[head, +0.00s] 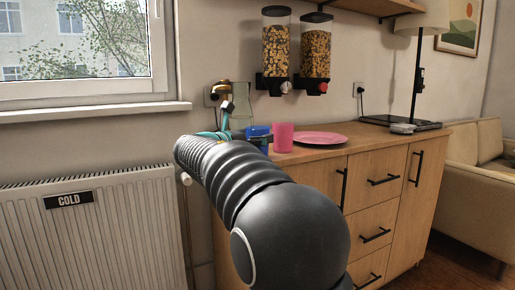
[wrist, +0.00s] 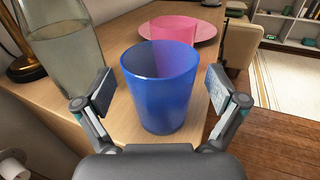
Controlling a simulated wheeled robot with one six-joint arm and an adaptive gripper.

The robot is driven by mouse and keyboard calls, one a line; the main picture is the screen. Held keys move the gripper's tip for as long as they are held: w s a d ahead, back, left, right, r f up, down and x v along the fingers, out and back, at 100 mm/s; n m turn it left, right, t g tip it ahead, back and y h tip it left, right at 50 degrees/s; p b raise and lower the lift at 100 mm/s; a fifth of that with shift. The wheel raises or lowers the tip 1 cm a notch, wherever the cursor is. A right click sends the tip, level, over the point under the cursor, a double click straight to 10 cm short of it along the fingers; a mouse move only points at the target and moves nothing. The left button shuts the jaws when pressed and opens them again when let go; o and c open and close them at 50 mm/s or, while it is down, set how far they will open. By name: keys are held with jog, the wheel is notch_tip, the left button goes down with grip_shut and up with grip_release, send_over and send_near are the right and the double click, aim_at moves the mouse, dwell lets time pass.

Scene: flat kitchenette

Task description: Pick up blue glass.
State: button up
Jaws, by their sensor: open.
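The blue glass (wrist: 160,88) stands upright on the wooden counter, in the middle of the wrist view. My gripper (wrist: 160,95) is open, with one finger on each side of the glass and a visible gap between each pad and the glass. In the head view the blue glass (head: 259,136) shows at the counter's left end, left of the pink cup. My arm covers part of the counter there and hides most of my gripper.
A pink cup (head: 283,137) stands just beyond the blue glass, before a pink plate (head: 318,138). A clear glass bottle (wrist: 60,45) stands close to my left finger, near a dark lamp base (wrist: 24,67). Cereal dispensers (head: 276,45) hang on the wall above.

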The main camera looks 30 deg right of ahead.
jog(key=shift+w+d, duration=0.2)
jog(key=shift+d, duration=0.35)
jog(key=shift+r, duration=0.1)
jog(key=c, duration=1.4)
